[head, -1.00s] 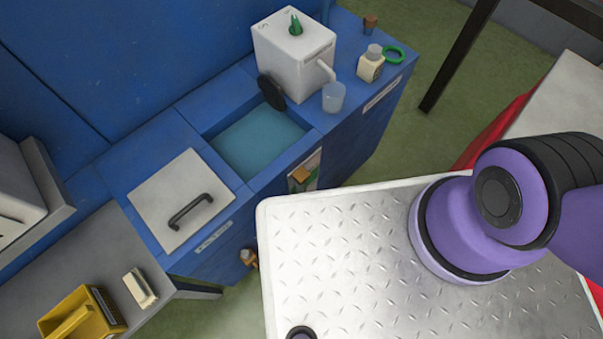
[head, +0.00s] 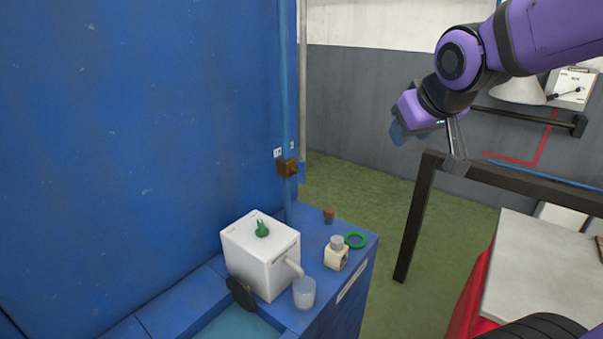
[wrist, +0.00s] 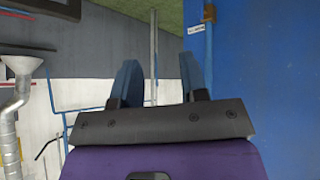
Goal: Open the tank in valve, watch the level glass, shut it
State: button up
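A small brown valve-like fitting (head: 287,167) sits on a thin blue upright pipe (head: 284,90) at the edge of the blue wall in the head view. Small white labels (head: 278,153) are beside it, too small to read. I cannot tell for sure that this is the tank in valve. No level glass can be made out now. The open water basin (head: 238,327) shows only at the bottom edge. My gripper (head: 398,131) is raised in the air, right of the pipe and apart from it. In the wrist view, its two blue fingers (wrist: 160,65) are spread with nothing between them.
A white box with a green knob (head: 262,255) stands on the blue counter, with a clear cup (head: 304,293), small bottle (head: 336,254), green ring (head: 355,240) and brown stopper (head: 329,215). A dark metal frame (head: 415,215) stands below my arm. Green floor lies between.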

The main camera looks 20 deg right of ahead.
aim_at(304, 170)
jog(key=w+f+n+t+y, duration=0.15)
jog(key=w+f, duration=0.25)
jog(key=w, duration=0.6)
jog(key=w+f+n+t+y, duration=0.1)
jog(key=w+f+n+t, duration=0.2)
jog(key=w, duration=0.8)
jog(key=w+a+f+n+t+y, duration=0.1)
jog(key=w+a+f+y, duration=0.15)
jog(key=f+y, duration=0.45)
jog(key=w+a+f+n+t+y, duration=0.1)
jog(key=w+f+y, duration=0.15)
jog(key=f, duration=0.75)
jog(key=x, duration=1.1)
jog(key=shift+w+d+f, duration=0.2)
jog(key=shift+w+d, duration=0.05)
jog(key=shift+d, duration=0.05)
